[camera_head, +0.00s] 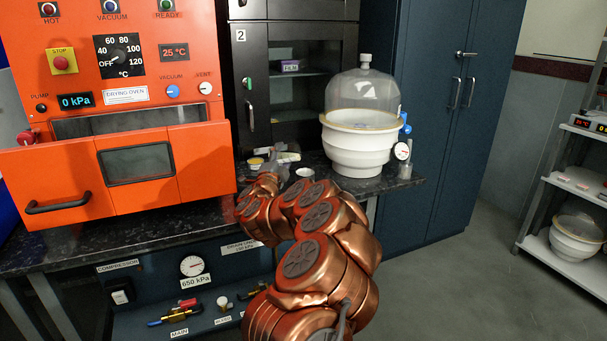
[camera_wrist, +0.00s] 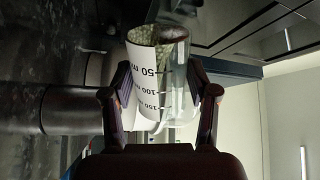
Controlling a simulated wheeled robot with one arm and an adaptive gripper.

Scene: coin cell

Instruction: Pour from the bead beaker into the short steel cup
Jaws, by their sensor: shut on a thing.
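My gripper (camera_wrist: 162,95) is shut on the bead beaker (camera_wrist: 176,80), with one finger on each side of it in the wrist view. The beaker is clear glass with a white printed volume scale. Pale greenish beads (camera_wrist: 172,46) lie at its far end, by the 50 ml mark. In the head view my gripper (camera_head: 266,181) is low over the bench, and the beaker is small and hard to make out there. A small cup (camera_head: 305,173), probably the short steel cup, stands on the bench just right of my gripper. Its inside is not clear.
The orange drying oven (camera_head: 140,165) stands left of my arm. A white desiccator with a clear dome (camera_head: 357,145) stands at right on the dark bench (camera_head: 405,186). A yellow-and-white dish (camera_head: 256,163) and small items lie behind my gripper. A dark cabinet (camera_head: 300,110) rises behind.

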